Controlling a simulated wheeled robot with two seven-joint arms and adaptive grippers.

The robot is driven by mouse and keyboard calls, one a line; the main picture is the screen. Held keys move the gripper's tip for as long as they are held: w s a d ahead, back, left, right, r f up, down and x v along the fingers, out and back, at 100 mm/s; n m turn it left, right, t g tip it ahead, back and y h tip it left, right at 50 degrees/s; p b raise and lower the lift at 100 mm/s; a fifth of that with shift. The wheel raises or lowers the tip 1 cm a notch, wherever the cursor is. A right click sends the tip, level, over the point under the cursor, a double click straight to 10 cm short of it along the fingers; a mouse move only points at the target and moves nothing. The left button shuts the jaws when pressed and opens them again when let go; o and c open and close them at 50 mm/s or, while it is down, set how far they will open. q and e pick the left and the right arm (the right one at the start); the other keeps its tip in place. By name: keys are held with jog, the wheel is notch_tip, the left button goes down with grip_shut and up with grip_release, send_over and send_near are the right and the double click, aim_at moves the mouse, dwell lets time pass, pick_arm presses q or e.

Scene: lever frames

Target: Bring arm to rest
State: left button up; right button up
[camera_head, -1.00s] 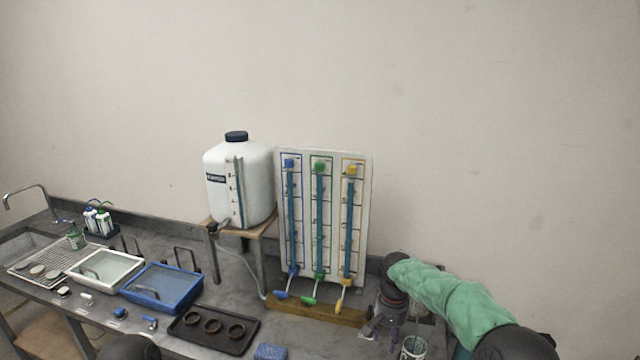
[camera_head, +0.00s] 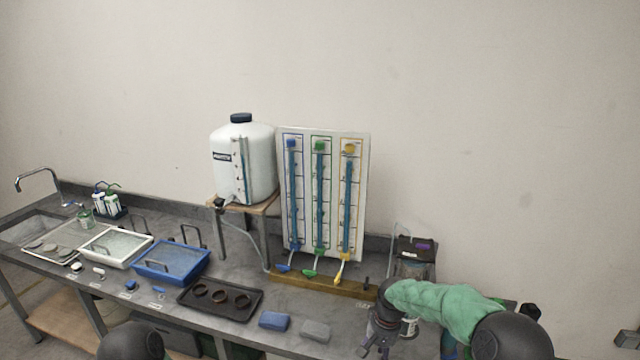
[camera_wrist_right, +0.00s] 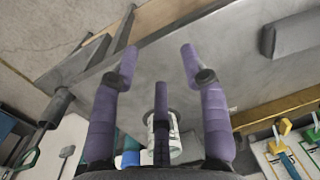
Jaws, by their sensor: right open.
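My right arm (camera_head: 440,304) wears a green sleeve and reaches in from the lower right of the head view. My right gripper (camera_head: 372,350) hangs at its end, near the front edge of the counter, right of the grey block. In the right wrist view my right gripper (camera_wrist_right: 160,62) has its purple fingers spread apart, with nothing between the tips. A pale can (camera_wrist_right: 168,143) shows behind the fingers, apart from the tips. My left gripper is not in view.
The counter (camera_head: 345,310) has a grey block (camera_head: 315,330) and a blue block (camera_head: 273,320) near my right gripper. A board with three levers (camera_head: 320,205) and a white tank (camera_head: 242,165) stand behind. A dark-lidded container (camera_head: 417,250) stands behind my right arm. Trays fill the left.

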jog(key=s+a+f+y+b, duration=0.1)
jog(key=s+a+f, duration=0.1)
jog(key=s+f, duration=0.65)
jog(key=s+a+f+y+b, duration=0.1)
jog(key=s+a+f+b, duration=0.3)
jog(key=f, duration=0.7)
jog(key=s+f, duration=0.3)
jog(key=s, duration=0.5)
jog(key=s+f, duration=0.3)
jog(key=s, duration=0.6)
jog(key=shift+s+d+y, duration=0.2)
jog(key=shift+s+y, duration=0.1)
jog(key=shift+y, duration=0.1)
